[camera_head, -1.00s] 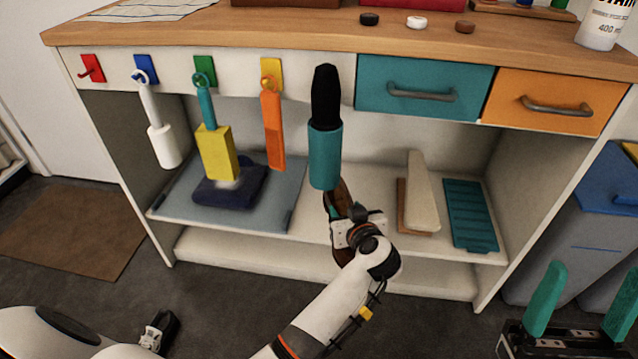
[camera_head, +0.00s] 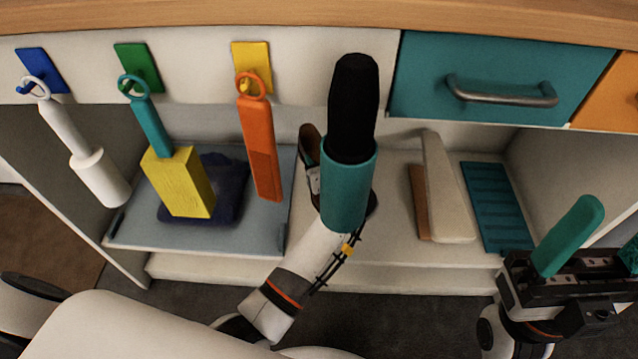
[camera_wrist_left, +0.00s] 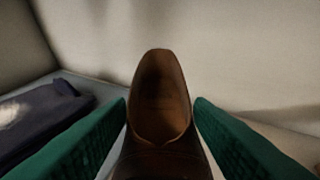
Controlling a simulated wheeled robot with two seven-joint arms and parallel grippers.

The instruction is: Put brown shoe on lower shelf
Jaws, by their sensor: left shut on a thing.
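The brown shoe (camera_head: 308,146) is inside the open bay above the white shelf (camera_head: 388,225), partly hidden by a teal cylinder with a black top (camera_head: 347,190). My left gripper (camera_head: 314,180) is mostly hidden behind that cylinder. In the left wrist view, its green fingers (camera_wrist_left: 160,112) are on both sides of the shoe (camera_wrist_left: 160,95), whose opening faces the camera. I cannot tell whether the shoe touches the shelf. A lower white board (camera_head: 200,268) shows beneath the shelf. My right gripper (camera_head: 598,245) is open and empty at the lower right.
A cream block (camera_head: 446,190) and a teal ridged mat (camera_head: 490,200) lie right. Yellow (camera_head: 178,182) and orange (camera_head: 259,150) tools hang in front.

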